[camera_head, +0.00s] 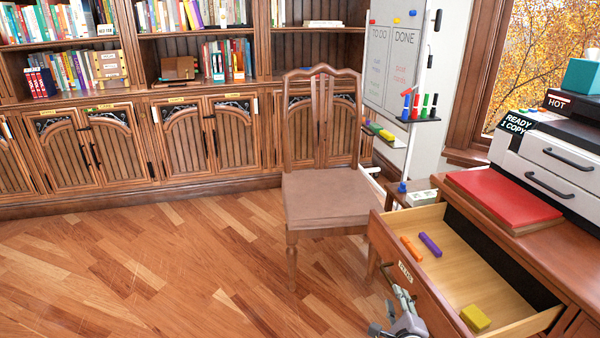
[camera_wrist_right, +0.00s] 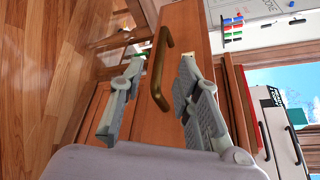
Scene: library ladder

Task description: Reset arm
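My right gripper (camera_head: 398,302) is in front of the open wooden drawer (camera_head: 388,248), low in the head view. In the right wrist view my right gripper (camera_wrist_right: 161,66) has its two grey fingers spread apart. The brass drawer handle (camera_wrist_right: 158,72) shows in the gap between them, touching neither finger as far as I can see. Depth to the handle is hard to judge. My left gripper is in neither view.
A wooden chair (camera_head: 325,195) stands left of the drawer. A red folder (camera_head: 503,198) and a printer (camera_head: 555,150) are on the desk. A whiteboard (camera_head: 395,60) stands behind, bookcases (camera_head: 180,90) line the back wall. The floor (camera_head: 150,265) at left is clear.

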